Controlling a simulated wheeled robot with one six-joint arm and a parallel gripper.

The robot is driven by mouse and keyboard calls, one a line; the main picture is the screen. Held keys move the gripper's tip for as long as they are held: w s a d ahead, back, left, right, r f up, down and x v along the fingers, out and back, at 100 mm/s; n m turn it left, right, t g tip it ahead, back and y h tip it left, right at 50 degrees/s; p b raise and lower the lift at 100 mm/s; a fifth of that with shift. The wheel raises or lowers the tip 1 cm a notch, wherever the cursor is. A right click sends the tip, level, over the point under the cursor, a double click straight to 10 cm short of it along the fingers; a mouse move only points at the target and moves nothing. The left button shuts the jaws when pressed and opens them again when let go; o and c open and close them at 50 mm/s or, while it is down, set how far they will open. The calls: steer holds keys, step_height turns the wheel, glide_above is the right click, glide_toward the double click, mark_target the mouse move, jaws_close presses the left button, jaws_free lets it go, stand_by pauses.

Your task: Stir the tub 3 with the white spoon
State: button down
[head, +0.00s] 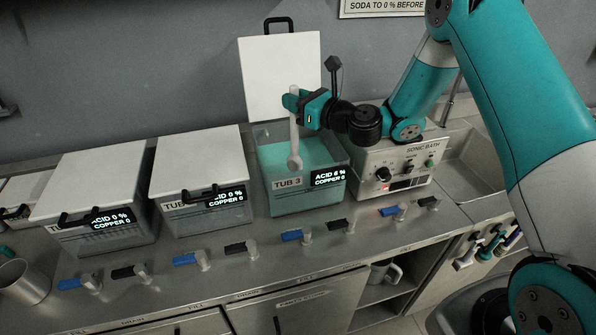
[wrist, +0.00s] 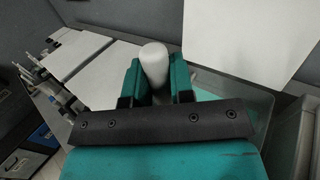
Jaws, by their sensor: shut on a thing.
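Tub 3 (head: 315,198) is a clear tub with teal liquid in it, in the middle of the steel counter in the head view. Its white lid (head: 279,75) stands open behind it. I cannot tell whether the bowl touches the liquid. The wrist view shows the white handle end (wrist: 154,62) between the fingers.
Two tubs with closed white lids (head: 197,160) (head: 95,182) stand left of tub 3. A sonic bath (head: 393,166) stands to its right, with a sink beyond. Blue and black valve handles (head: 292,236) line the counter front. A metal cup (head: 22,281) is at front left.

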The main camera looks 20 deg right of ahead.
steer(key=shift+r+p, duration=3.1)
steer(key=shift+r, duration=0.6)
step_height(320, 180, up, 2)
steer(key=shift+r+p, duration=0.15)
steer(key=shift+p, duration=0.95)
steer(key=shift+r, duration=0.8)
